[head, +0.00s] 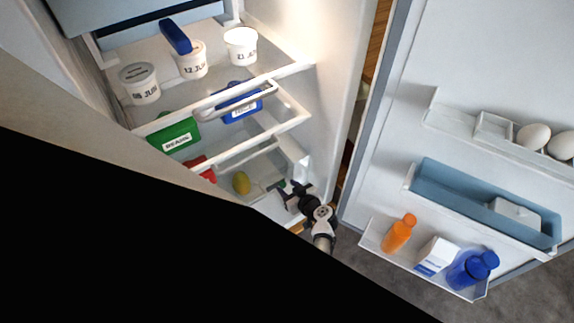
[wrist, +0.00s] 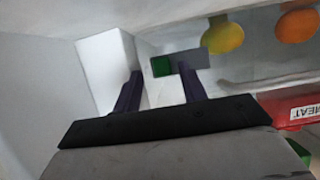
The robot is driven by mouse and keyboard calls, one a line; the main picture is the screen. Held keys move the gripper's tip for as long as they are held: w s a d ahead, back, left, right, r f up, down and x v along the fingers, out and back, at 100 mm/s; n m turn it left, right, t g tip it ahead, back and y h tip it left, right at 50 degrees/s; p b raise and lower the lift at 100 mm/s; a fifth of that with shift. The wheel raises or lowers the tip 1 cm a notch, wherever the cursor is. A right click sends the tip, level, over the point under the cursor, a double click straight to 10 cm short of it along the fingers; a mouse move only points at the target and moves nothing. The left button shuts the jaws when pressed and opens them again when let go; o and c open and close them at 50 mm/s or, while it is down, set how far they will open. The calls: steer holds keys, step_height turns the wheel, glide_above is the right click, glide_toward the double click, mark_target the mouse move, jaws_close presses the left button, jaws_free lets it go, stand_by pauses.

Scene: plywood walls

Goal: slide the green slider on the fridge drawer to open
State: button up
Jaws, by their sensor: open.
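The green slider (wrist: 161,66) is a small green block at the left end of a grey strip (wrist: 195,60) in the wrist view. A small bit of green, probably the slider (head: 281,184), shows in the head view just left of my gripper. My gripper (head: 288,187) is at the right front of the lowest fridge drawer (head: 262,192). In the wrist view my gripper (wrist: 160,76) is open, with its two dark fingers on either side of the slider. I cannot tell whether they touch it.
The fridge door (head: 400,130) stands open at the right, with bottles, a carton and eggs on its shelves. Wire-fronted shelves with labelled tubs and boxes are above the drawer. A white block (wrist: 108,70) is close to the left finger in the wrist view.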

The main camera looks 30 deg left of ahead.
steer(key=p+v, duration=0.2)
steer(key=v, duration=1)
steer(key=shift+s+d+r, duration=0.2)
steer(key=shift+d+r, duration=0.05)
steer(key=shift+d, duration=0.1)
